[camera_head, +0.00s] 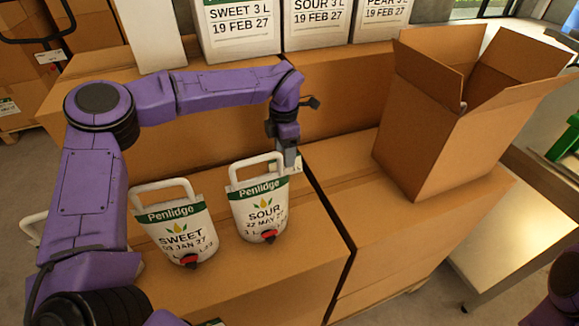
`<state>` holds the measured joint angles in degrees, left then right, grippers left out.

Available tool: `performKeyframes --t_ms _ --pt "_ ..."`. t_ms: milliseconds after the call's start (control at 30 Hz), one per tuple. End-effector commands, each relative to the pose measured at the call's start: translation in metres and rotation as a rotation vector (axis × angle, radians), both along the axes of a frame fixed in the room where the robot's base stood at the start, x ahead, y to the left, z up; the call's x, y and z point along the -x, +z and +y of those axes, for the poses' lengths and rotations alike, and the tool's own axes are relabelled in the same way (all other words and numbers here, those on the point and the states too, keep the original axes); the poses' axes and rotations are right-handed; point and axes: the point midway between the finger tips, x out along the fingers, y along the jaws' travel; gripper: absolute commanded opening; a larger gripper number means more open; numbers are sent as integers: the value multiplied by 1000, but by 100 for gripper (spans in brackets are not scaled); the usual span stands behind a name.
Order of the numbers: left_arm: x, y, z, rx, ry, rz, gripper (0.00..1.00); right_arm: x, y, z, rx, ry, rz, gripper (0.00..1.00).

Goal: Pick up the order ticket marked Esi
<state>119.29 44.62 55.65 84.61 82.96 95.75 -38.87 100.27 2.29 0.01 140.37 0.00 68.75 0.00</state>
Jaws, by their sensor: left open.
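No order ticket marked Esi can be made out in this view. My left gripper (288,163) points down and is open. It is just behind the upper right of a white Penlidge pouch marked SOUR, 22 MAY 27 (259,200), near its handle. I cannot tell whether it touches the pouch. A second pouch marked SWEET, 09 JAN 27 (176,228) stands to its left, with a handle on top and a red tap. Both stand on a cardboard carton (290,262). My right gripper is out of view.
White boxes marked SWEET 3 L (238,32), SOUR 3 L (317,24) and PEAR 3 L (384,20) stand at the back. An open cardboard box (425,125) stands on the right carton. A metal surface (520,240) lies beyond. The right carton's front top is clear.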

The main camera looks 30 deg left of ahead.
Motion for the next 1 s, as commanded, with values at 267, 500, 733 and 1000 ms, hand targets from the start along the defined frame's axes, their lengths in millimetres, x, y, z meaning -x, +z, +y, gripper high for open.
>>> performKeyframes --t_ms 267,500,733,1000 --pt "1 -45 1 0 -1 3 63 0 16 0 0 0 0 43" --pt "1 -51 2 -1 0 -1 63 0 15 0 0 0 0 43" --pt "1 -50 2 -1 0 -1 4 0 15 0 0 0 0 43" --pt "1 -50 2 -1 0 -1 4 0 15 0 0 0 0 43"
